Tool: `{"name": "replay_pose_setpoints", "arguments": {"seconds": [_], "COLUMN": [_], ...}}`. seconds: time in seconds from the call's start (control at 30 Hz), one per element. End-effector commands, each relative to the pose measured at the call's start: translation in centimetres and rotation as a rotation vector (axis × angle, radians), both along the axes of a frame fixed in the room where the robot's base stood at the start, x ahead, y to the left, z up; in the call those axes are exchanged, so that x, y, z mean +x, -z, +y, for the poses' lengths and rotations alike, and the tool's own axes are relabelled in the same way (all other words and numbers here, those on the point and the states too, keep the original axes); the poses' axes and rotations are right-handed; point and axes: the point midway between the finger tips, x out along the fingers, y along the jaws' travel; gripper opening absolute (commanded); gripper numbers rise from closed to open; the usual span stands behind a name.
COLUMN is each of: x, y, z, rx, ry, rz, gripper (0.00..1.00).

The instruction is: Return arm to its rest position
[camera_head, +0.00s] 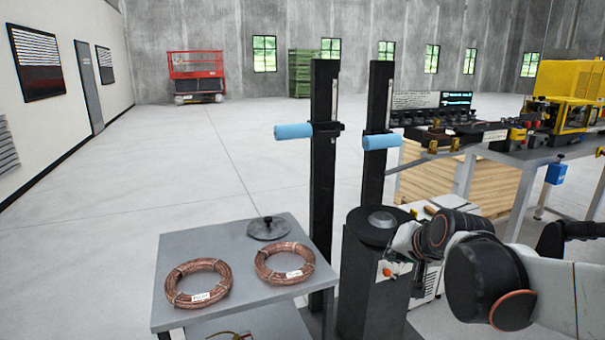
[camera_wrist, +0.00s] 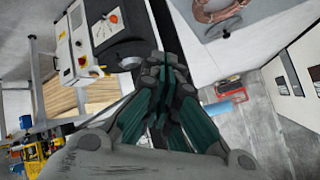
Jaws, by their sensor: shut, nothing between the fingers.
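My arm (camera_head: 490,278) reaches in from the right in the head view, bent beside the dark round-topped stand. Its fingers cannot be made out clearly there. In the wrist view my gripper (camera_wrist: 163,72) shows from behind, its green-and-dark fingers together with nothing between them. Two copper tube coils, a left one (camera_head: 171,284) and a right one (camera_head: 262,270), lie flat on the grey table (camera_head: 190,239), left of my arm and apart from it. Part of a copper coil (camera_wrist: 203,12) also shows at the top of the wrist view.
A dark round disc with a knob (camera_head: 268,228) lies behind the coils. A workbench with a yellow machine (camera_head: 568,85) is at the right. The floor at left is clear.

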Motion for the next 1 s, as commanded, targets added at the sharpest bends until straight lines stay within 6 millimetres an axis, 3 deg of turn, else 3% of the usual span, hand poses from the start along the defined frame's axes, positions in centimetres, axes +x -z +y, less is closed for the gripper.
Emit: {"name": "replay_pose_setpoints", "arguments": {"seconds": [0.03, 0.3, 0.6, 0.8, 1.0], "x": [-2.1, -11.7, -20.9, -23.6, -23.9], "y": [-0.1, 0.7, 3.4, 4.6, 4.8], "z": [0.3, 1.1, 1.0, 0.8, 0.7], "rx": [-0.029, -0.194, -0.357, -0.409, -0.417], "ry": [-0.022, -0.144, -0.266, -0.304, -0.31], "rz": [0.016, 0.098, 0.183, 0.212, 0.216], "gripper": [0.0, 0.0, 0.0, 0.0, 0.0]}}
